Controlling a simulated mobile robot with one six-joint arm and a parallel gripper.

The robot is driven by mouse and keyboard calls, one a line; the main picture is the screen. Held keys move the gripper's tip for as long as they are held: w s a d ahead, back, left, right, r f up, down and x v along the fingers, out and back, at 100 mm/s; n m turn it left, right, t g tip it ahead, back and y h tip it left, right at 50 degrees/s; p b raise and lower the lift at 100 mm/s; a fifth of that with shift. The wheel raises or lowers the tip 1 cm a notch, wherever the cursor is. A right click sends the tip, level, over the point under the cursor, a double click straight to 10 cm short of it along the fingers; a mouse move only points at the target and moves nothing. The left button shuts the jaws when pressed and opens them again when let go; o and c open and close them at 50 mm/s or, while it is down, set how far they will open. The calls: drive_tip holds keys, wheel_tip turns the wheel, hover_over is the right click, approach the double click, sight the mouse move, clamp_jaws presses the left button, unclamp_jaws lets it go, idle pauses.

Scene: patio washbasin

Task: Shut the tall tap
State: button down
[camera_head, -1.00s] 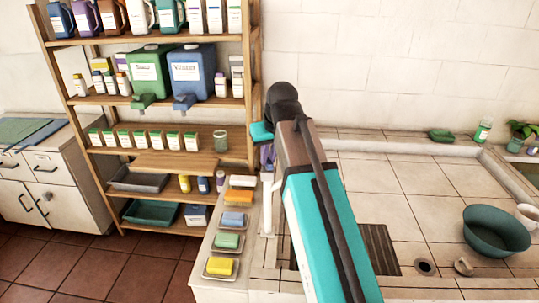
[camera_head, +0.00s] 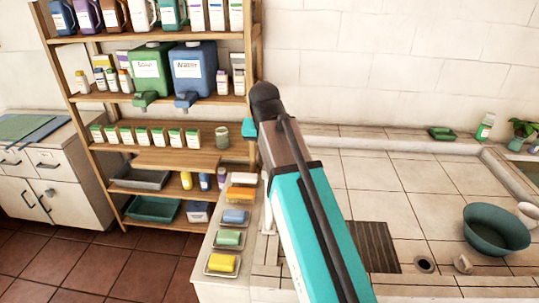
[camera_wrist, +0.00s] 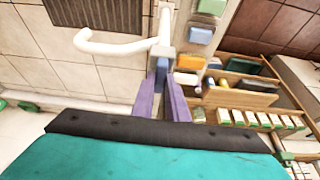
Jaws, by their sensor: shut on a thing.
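The tall tap (camera_wrist: 118,45) is white, with a long curved spout and a straight pipe, and shows in the wrist view at the upper left and centre. Its small grey-blue handle (camera_wrist: 164,56) sits at the end of the pipe. My gripper (camera_wrist: 164,76) has two purple fingers, which close on this handle from both sides. In the head view my teal arm hides the handle, the fingers and most of the tap.
A tiled counter (camera_head: 400,180) holds a green basin (camera_head: 497,230) and a dark drain grate (camera_head: 375,246). Several soap dishes line its left edge, including a yellow soap (camera_head: 222,263). A wooden shelf (camera_head: 185,160) with bottles and jugs stands close behind on the left.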

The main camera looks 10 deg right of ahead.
drive_tip(key=shift+s, duration=0.1)
drive_tip(key=c, duration=1.7)
unclamp_jaws()
drive_tip(key=shift+c, duration=0.2)
drive_tip(key=shift+r, duration=0.1)
drive_tip(key=p+v, duration=0.4)
drive_tip(key=v, duration=0.1)
drive_tip(key=shift+r, duration=0.3)
drive_tip(key=p+v, duration=0.3)
drive_tip(key=v, duration=0.5)
drive_tip(key=shift+s+f, duration=0.15)
drive_tip(key=shift+s, duration=0.05)
